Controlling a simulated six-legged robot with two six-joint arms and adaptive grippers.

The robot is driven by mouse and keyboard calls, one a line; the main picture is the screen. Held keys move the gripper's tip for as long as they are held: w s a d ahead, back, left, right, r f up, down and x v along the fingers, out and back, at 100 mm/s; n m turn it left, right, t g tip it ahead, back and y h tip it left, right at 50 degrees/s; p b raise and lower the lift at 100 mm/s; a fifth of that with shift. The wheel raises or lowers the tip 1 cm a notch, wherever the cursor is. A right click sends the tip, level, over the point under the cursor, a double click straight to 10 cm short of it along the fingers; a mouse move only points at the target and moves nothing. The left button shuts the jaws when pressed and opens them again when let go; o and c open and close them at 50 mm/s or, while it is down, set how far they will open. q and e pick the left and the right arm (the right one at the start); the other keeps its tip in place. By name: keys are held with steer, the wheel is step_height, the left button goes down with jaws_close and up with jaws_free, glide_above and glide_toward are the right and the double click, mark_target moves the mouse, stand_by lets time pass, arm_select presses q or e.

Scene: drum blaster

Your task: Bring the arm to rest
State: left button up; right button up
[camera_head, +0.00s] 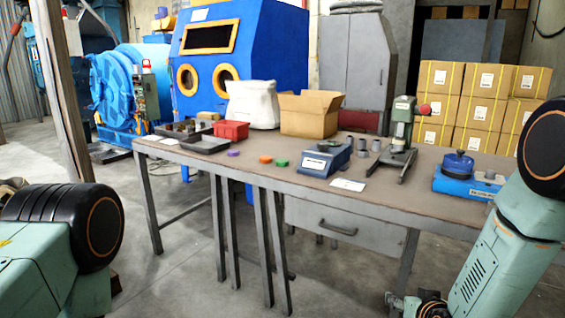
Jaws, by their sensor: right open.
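My right arm (505,250) comes in at the right edge, pale green with a black round joint, and reaches down in front of the workbench (330,165). My right gripper (397,303) shows only in part at the bottom edge, below the bench top and apart from it. It is open, and I see nothing held in it. My left arm (60,235) fills the lower left corner with a black rounded joint. My left gripper does not show.
The bench holds a blue scale (326,159), a press stand (400,145), a cardboard box (310,113), a white sack (252,104), a red bin (231,130) and a blue device (466,182). A blue blasting cabinet (235,60) stands behind. Floor before the bench is clear.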

steer(key=s+a+f+g+p, duration=0.1)
steer(key=s+a+f+g, duration=0.2)
steer(key=s, duration=0.5)
steer(key=s+f+g+p, duration=0.1)
steer(key=s+f+g, duration=0.1)
steer(key=s+f, duration=0.45)
steer(key=s+a+g+p, duration=0.1)
steer(key=s+g, duration=0.2)
steer(key=s, duration=0.9)
steer(key=s+a+r+n+g+p, duration=0.1)
steer(key=s+g+p, duration=0.1)
steer(key=s, duration=1)
steer(key=shift+a+g+y, duration=0.15)
steer(key=shift+g+y, duration=0.15)
steer(key=shift+g, duration=0.3)
